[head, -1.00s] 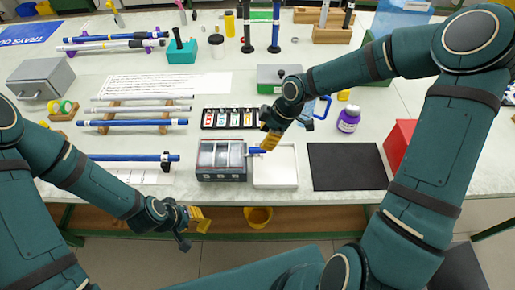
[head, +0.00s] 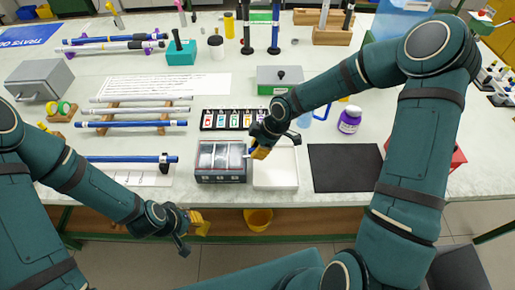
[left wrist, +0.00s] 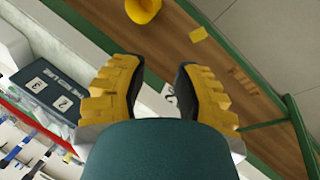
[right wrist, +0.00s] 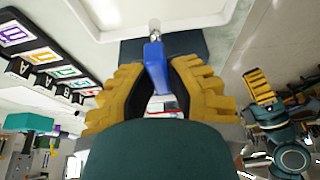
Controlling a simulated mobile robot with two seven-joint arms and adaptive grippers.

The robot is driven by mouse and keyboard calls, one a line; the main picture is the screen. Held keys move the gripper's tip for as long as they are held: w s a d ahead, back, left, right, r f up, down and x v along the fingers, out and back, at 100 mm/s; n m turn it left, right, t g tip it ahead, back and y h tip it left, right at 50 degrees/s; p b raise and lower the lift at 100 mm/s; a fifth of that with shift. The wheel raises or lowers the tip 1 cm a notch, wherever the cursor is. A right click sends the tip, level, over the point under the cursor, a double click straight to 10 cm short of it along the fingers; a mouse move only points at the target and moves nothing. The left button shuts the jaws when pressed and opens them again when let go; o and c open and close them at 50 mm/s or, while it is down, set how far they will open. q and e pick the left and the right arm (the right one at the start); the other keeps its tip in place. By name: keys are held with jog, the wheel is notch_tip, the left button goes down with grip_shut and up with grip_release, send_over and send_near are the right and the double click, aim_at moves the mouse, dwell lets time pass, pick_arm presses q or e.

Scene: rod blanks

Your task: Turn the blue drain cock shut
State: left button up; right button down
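The blue drain cock (right wrist: 155,66) shows in the right wrist view as a blue lever on a pale metal stem. In the head view my right gripper (head: 259,153) hides the lever, beside the right side of a grey bath box (head: 220,177) with clear-topped compartments. In the right wrist view my right gripper (right wrist: 159,68) has its fingertips close against both sides of the lever, and looks shut on it. My left gripper (head: 199,222) is open and empty, low in front of the bench; it also shows in the left wrist view (left wrist: 160,68).
A white tray (head: 290,186) lies just right of the box, under my right gripper. A row of coloured label cards (head: 203,120) is behind the box. A purple bottle (head: 349,121) and a black mat (head: 347,168) are to the right. A yellow bucket (head: 258,219) is below the bench edge.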

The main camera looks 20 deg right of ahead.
dwell(0.3)
